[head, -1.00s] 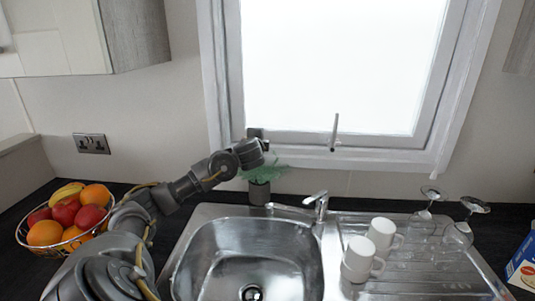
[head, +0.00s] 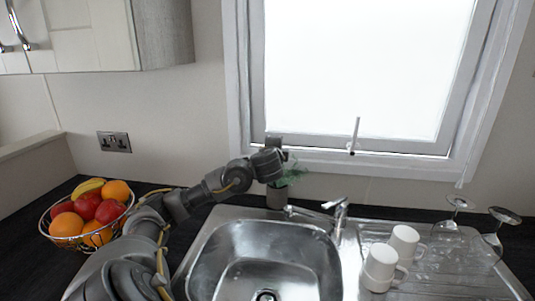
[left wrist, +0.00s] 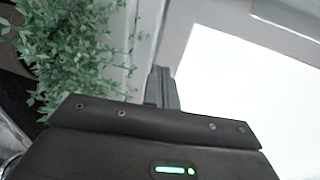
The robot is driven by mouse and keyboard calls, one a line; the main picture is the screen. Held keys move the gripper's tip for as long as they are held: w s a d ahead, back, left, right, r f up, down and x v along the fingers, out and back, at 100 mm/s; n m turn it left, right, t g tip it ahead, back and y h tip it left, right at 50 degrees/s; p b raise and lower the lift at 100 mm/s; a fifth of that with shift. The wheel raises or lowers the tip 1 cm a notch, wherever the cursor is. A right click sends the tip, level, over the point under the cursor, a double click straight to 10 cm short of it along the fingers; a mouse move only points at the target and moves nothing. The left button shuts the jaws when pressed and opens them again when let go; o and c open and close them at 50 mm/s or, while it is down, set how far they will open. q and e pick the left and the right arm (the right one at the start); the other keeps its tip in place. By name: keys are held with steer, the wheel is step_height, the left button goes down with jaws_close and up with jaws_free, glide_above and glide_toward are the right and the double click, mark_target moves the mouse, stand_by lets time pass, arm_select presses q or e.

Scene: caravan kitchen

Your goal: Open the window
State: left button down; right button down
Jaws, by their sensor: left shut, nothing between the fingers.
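The window (head: 365,70) has a pale frame and a bright pane, above the sink. A thin handle (head: 355,136) stands upright at the middle of its lower edge. A thin dark line runs along the bottom of the sash; I cannot tell whether the sash stands ajar. My left gripper (head: 274,143) is at the window's lower left corner, left of the handle. In the left wrist view its fingers (left wrist: 162,88) are shut and empty, in front of the pale frame (left wrist: 180,40). I cannot tell whether they touch it. My right gripper is not in view.
A potted plant (head: 277,194) stands just under my left gripper. Behind the sink (head: 215,250) is a tap (head: 340,212). White mugs (head: 380,268) and upturned glasses (head: 455,215) stand on the drainer. A fruit bowl (head: 68,240) is at left, below a wall cupboard (head: 95,35).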

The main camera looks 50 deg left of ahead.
arm_select(q)
steer(key=p+v, duration=0.1)
steer(key=v, duration=0.6)
steer(key=shift+s+r, duration=0.25)
steer(key=shift+s, duration=0.05)
steer(key=shift+d, duration=0.1)
